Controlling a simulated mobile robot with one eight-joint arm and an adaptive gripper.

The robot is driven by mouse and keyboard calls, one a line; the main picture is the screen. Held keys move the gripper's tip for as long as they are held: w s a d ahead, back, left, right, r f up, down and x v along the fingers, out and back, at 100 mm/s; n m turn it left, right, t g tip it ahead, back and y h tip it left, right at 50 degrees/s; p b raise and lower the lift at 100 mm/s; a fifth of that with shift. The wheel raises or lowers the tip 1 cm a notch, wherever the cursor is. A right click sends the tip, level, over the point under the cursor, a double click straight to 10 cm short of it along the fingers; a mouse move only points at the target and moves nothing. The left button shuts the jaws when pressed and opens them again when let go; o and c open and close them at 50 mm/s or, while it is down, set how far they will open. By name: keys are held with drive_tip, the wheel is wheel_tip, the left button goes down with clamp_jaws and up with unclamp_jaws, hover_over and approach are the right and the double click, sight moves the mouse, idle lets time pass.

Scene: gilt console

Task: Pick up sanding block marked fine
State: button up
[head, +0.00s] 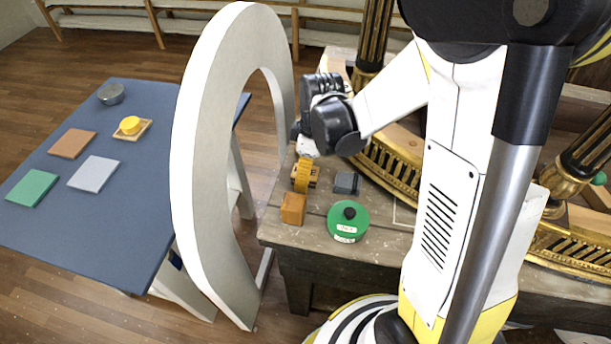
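Several small things lie on the worn wooden bench top. An orange-brown block (293,208) sits near its left front edge. A dark grey block (347,183) lies farther back and to the right. I cannot read a "fine" marking on either, so I cannot tell which is the sanding block. My gripper (305,151) is at the bench's left side, above or just behind a yellow rounded thing (302,174) with a wooden part. The arm's black joints hide most of the gripper. Its fingers are not clear, and I cannot tell whether it touches anything.
A green round tin (347,224) with a black knob and pale labels stands right of the orange-brown block. Gilt console parts (392,172) lie behind. A large pale arch (190,190) stands between the bench and a blue table (95,235) with coloured pads.

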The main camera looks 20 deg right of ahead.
drive_tip(key=c, duration=1.2)
drive_tip(key=shift+o, duration=0.2)
wheel_tip(320, 180, up, 10)
drive_tip(key=p, duration=0.4)
drive_tip(key=shift+o, duration=1.4)
drive_tip(key=shift+c, duration=1.1)
